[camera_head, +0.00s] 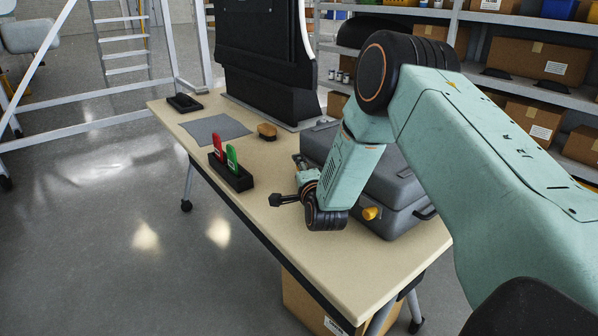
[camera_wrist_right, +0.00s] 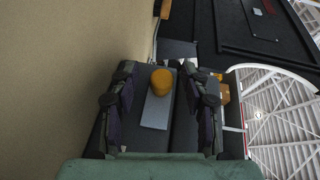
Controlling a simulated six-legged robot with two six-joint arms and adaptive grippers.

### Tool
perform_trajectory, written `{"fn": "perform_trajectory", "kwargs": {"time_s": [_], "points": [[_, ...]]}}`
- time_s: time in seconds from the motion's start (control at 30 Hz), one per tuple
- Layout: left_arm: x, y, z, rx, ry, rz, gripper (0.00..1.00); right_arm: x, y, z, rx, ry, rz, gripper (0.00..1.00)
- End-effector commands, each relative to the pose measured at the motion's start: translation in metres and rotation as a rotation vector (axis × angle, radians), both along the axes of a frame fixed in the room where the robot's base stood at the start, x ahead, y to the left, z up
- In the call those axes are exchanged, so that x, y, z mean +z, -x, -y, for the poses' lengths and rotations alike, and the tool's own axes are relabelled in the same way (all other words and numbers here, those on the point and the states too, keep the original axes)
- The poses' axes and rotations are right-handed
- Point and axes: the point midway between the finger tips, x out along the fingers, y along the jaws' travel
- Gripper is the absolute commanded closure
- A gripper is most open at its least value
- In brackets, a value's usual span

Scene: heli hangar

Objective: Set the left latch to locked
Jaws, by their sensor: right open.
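A grey hard case (camera_head: 400,190) lies on the table, partly covered by my right arm. One yellow latch knob (camera_head: 370,213) shows on its front at the near end. The left latch is hidden behind my arm and gripper in the head view. My right gripper (camera_head: 287,182) is open at the far end of the case's front. In the wrist view, a yellow-orange knob (camera_wrist_right: 162,81) with a grey plate (camera_wrist_right: 156,111) shows between the two spread fingers of the right gripper (camera_wrist_right: 162,100); I cannot tell whether they touch it. My left gripper is out of view.
On the tan table (camera_head: 290,255) stand a black holder (camera_head: 232,178) with red and green tools, a brush (camera_head: 267,131), a grey cloth (camera_head: 215,130) and a dark panel (camera_head: 265,60). Shelves with boxes (camera_head: 535,62) stand behind. The table's front left is clear.

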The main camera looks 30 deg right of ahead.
Motion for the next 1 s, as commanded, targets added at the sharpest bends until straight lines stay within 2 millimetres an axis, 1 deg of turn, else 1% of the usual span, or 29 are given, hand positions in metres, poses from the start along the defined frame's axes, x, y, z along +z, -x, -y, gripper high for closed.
{"fn": "perform_trajectory", "kwargs": {"time_s": [0.03,0.17,0.47,1.0], "points": [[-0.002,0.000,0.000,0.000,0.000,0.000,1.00,-0.001,-0.005,0.002,-0.001,0.001,0.002,0.53],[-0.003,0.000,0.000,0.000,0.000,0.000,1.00,-0.001,-0.011,0.005,0.000,0.000,0.001,0.53],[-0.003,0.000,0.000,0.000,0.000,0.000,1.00,-0.001,-0.015,0.007,-0.001,0.000,0.000,0.54],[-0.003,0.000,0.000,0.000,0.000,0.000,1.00,-0.001,-0.014,0.007,-0.001,0.000,0.001,1.00]]}}
